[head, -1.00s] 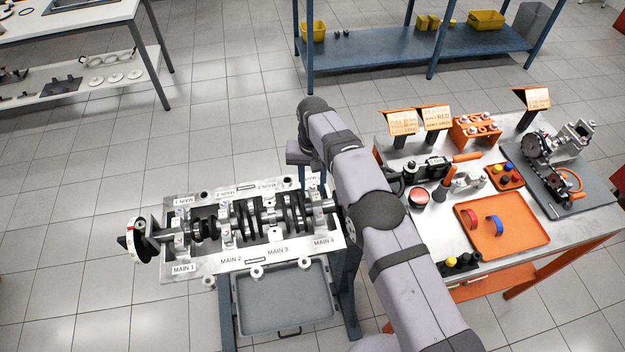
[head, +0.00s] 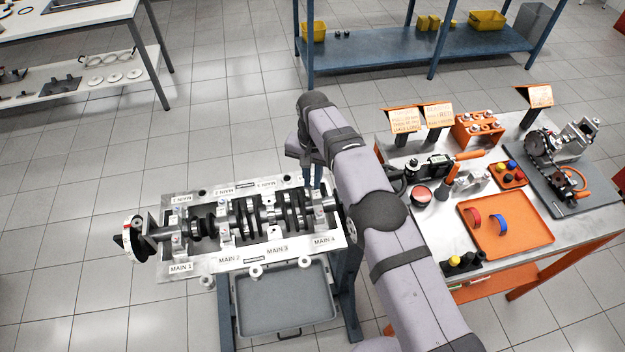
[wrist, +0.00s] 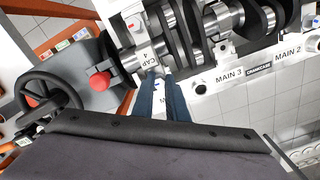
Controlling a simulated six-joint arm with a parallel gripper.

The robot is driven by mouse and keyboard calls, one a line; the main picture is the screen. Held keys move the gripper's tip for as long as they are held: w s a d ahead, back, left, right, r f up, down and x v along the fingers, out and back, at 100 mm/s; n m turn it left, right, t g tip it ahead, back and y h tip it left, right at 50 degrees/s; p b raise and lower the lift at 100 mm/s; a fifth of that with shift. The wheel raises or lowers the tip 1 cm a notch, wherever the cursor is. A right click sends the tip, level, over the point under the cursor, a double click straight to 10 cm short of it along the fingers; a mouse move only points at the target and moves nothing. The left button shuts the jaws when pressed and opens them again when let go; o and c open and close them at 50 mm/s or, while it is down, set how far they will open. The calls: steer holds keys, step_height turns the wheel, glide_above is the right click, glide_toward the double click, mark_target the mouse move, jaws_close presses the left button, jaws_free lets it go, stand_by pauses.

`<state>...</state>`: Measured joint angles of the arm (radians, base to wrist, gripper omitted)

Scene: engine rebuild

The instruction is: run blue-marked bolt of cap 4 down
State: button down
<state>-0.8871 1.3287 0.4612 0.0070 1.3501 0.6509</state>
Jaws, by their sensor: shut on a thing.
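Cap 4 (wrist: 146,57), with its "CAP 4" label, sits across the crankshaft (wrist: 185,30) in the wrist view. In the head view the crankshaft (head: 260,217) lies in the engine block (head: 215,262), with the MAIN 4 end under my arm. My gripper (wrist: 159,76) has its blue fingers close together at the near end of cap 4. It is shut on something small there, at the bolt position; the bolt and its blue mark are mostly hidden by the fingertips. In the head view my gripper (head: 313,186) points down at the far side of cap 4.
The work table right of the block holds an orange tray (head: 480,245) with red and blue rings, a small bolt rack (head: 478,128) and a vise-like fixture. A grey tray (head: 285,300) hangs below the block. My arm crosses between block and table.

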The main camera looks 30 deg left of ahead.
steer(key=shift+r, duration=0.1)
steer(key=c, duration=1.7)
jaws_free()
steer(key=shift+c, duration=0.2)
steer(key=shift+r+p, duration=0.35)
steer(key=shift+r, duration=3.3)
